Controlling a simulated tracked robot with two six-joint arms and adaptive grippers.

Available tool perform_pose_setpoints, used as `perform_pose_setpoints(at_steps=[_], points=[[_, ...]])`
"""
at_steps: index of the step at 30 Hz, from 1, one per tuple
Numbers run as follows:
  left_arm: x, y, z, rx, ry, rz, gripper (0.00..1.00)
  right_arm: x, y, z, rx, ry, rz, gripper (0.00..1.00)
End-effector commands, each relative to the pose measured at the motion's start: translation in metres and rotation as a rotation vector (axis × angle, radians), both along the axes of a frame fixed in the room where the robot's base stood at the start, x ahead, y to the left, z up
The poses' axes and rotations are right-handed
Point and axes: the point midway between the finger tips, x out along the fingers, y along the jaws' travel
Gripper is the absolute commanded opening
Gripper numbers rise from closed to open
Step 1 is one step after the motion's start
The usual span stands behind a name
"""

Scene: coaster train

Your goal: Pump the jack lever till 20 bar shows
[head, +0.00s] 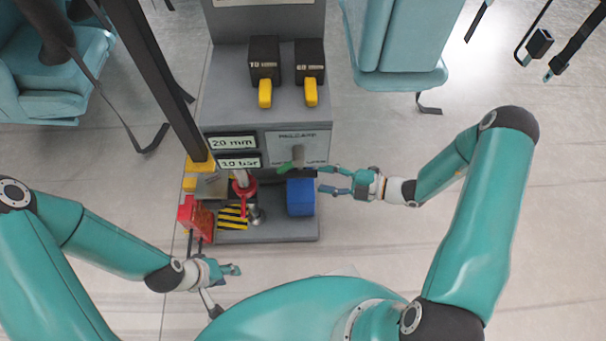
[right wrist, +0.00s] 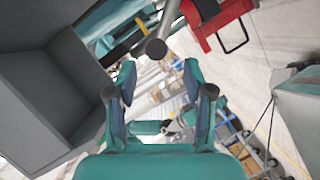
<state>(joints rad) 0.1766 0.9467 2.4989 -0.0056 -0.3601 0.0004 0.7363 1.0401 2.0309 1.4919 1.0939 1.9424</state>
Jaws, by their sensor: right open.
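On the grey console (head: 222,102) the upper display (head: 233,142) reads 20 mm. The lower display (head: 239,162) seems to read 10 bar, its first digit unclear. A red lever-like part (head: 243,195) with a pale rod stands below the displays, beside yellow-black stripes; I cannot tell for sure that it is the jack lever. My right gripper (head: 325,181) is open beside the blue block (head: 300,198). In the right wrist view a dark round knob (right wrist: 156,47) on a rod shows beyond the open, empty fingers. My left gripper (head: 228,285) is low, apart from the console; its finger state is unclear.
Two yellow-handled switches (head: 265,92) (head: 311,91) sit higher on the console. A green handle (head: 286,167) is near my right gripper. A red box (head: 196,217) stands at the console's left. Teal seats (head: 402,45) (head: 55,75) flank it. Floor at right is clear.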

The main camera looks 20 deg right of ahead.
Motion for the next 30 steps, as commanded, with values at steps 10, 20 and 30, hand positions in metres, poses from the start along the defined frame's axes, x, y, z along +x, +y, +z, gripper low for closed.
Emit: perform_pose_setpoints(at_steps=[10,20,30], points=[[0.000,0.000,-0.014,0.000,0.000,0.000,0.40,0.035,0.050,-0.013,0.000,-0.003,0.003,0.52],[0.000,0.000,-0.015,0.000,0.000,0.000,0.40,0.043,0.060,-0.015,0.000,-0.001,0.000,0.52],[0.000,0.000,-0.015,0.000,0.000,0.000,0.40,0.043,0.060,-0.015,-0.001,-0.001,0.000,0.20]])
